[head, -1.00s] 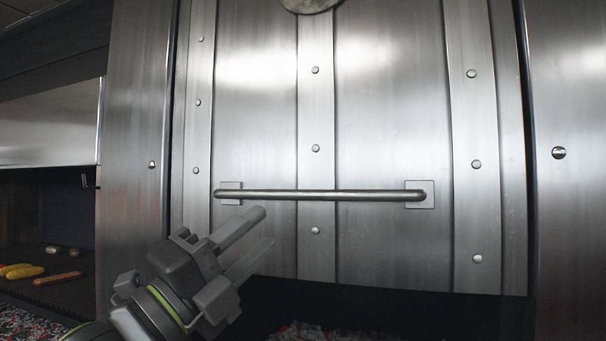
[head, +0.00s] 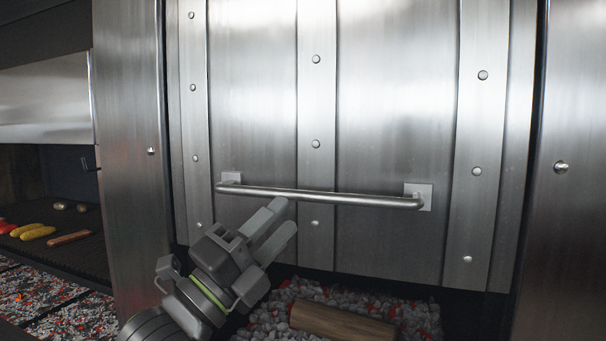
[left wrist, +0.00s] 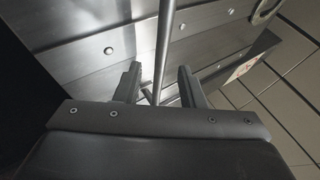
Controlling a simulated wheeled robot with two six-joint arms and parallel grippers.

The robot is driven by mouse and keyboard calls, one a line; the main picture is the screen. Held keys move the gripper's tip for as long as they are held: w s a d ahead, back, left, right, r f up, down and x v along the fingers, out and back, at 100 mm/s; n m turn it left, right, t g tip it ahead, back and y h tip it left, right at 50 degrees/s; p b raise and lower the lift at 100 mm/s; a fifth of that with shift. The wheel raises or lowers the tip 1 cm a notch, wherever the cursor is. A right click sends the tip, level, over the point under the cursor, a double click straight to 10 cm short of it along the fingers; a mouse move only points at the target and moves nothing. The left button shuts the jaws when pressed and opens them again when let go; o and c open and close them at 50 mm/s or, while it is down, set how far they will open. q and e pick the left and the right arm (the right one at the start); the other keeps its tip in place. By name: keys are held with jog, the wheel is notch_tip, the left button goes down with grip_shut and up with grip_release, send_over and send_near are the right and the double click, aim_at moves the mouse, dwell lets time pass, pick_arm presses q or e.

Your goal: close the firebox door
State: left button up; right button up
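The firebox door (head: 390,130) is a riveted steel panel in the head view. Its lower edge hangs above a bed of coals, leaving the firebox open beneath it. A round handle bar (head: 345,200) runs across its lower part on two square mounts. My left gripper (head: 282,216) is in front of the door, its fingertips just below the bar's left half. In the left wrist view, the gripper (left wrist: 160,84) has its fingers spread, and the bar (left wrist: 164,50) shows in the gap between them, touching neither visibly. Its exact depth is unclear. My right gripper is not in view.
Below the door, a log (head: 342,322) lies on grey and glowing coals (head: 268,318). Steel posts flank the door left (head: 130,120) and right (head: 575,230). Farther left, a grill grate (head: 75,252) holds a sausage, yellow corn and other food over coals.

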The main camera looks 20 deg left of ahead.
aim_at(300, 200)
pick_arm(q)
jog(key=shift+p+x, duration=1.2)
jog(key=shift+x, duration=1.85)
jog(key=shift+s, duration=0.1)
grip_shut()
